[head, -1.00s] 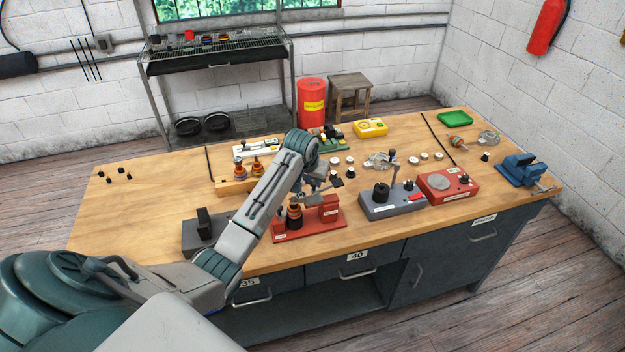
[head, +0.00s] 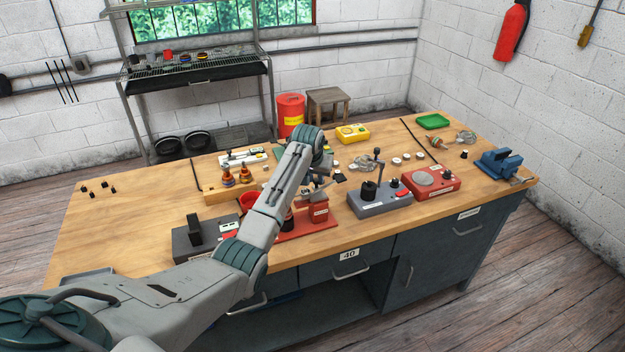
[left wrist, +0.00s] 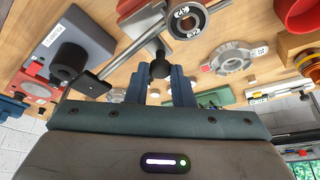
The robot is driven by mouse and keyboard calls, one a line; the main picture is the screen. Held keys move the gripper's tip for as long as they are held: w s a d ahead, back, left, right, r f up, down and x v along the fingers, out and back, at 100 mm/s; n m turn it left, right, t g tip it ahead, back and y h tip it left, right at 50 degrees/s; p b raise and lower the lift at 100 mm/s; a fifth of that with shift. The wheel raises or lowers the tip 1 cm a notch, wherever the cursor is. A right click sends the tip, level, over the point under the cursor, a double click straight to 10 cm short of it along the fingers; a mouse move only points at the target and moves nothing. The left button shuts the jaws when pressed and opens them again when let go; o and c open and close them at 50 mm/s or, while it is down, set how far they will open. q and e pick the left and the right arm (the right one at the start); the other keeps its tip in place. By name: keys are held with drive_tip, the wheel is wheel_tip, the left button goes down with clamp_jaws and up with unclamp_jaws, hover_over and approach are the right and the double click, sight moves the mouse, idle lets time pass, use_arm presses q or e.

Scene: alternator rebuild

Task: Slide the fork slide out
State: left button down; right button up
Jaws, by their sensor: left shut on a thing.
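The red fixture (head: 305,230), with a red upright block (head: 318,211), stands near the bench's front edge. My left arm hides much of it in the head view. My left gripper (head: 316,190) is over the fixture, its fingertips hard to make out there. In the left wrist view my left gripper's blue fingers (left wrist: 158,86) are shut on a black ball knob (left wrist: 160,68). A thin metal stem runs up from the knob to a metal rod (left wrist: 125,52) beside a numbered bearing ring (left wrist: 187,20). I cannot tell how far the fork slide is out. My right gripper is not in view.
A grey lever box (head: 378,199) and a red box (head: 432,182) stand right of the fixture. A dark grey block (head: 200,238) is on its left. A red cup (head: 248,201) sits behind my arm. The bench's left part (head: 120,225) is mostly clear.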

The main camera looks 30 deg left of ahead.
sight(314, 192)
use_arm(q)
drive_tip(key=c, duration=1.3)
unclamp_jaws()
drive_tip(key=shift+w+d+r, duration=0.1)
drive_tip(key=shift+w+r, duration=0.05)
drive_tip(key=shift+o, duration=0.2)
drive_tip(key=shift+d, duration=0.1)
drive_tip(key=shift+r, duration=0.2)
drive_tip(key=b+v, duration=0.3)
drive_tip(key=v, duration=0.7)
drive_tip(key=shift+b, duration=0.4)
